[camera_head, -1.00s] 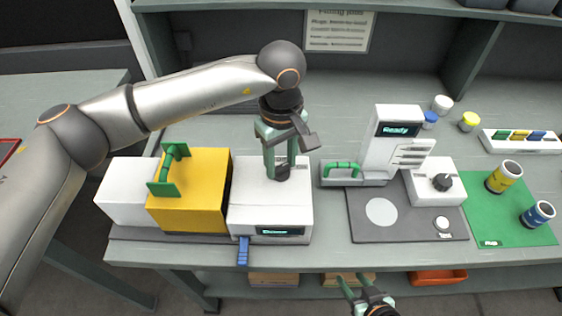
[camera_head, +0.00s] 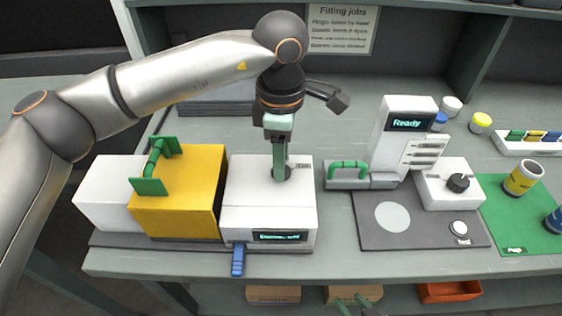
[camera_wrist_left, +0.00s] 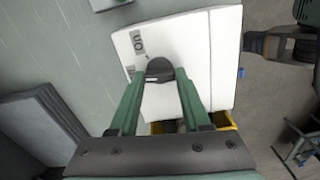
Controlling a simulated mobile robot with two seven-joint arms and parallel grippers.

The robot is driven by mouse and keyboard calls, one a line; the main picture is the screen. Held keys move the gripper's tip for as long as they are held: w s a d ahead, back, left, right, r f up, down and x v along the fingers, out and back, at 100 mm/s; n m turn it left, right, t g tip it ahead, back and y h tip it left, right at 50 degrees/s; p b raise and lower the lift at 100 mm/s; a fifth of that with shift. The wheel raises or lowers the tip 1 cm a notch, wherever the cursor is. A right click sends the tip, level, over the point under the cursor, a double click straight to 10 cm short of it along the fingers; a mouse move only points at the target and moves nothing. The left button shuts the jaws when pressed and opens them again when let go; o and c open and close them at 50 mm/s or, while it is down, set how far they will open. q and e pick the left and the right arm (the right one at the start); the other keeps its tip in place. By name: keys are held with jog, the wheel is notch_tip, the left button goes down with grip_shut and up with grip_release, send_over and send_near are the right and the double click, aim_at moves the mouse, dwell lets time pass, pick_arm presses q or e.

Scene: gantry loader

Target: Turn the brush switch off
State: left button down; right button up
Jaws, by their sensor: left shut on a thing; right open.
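The white machine box (camera_head: 250,205) stands on the bench with a small lit display (camera_head: 280,237) on its front, too small to read surely. On its top is a dark round switch knob (camera_wrist_left: 160,69), with printed labels beside it in the left wrist view. My left gripper (camera_head: 280,177) points down at the box top and is shut on the knob, one green finger on each side in the wrist view. In the head view its fingers mostly hide the knob. My right gripper (camera_head: 357,302) is open and empty at the bottom edge, partly cut off.
A yellow block with a green handle (camera_head: 178,200) adjoins the box on the left. A blue tab (camera_head: 238,260) sticks out of the box front. To the right are a "Ready" station (camera_head: 405,125), a grey plate (camera_head: 375,238) and a knob box (camera_head: 440,190).

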pick_arm(q)
jog(key=shift+n+b, duration=0.3)
jog(key=shift+n, duration=0.4)
jog(key=shift+c, duration=1.8)
grip_release()
notch_tip(320, 180, up, 13)
jog(key=shift+f, duration=0.2)
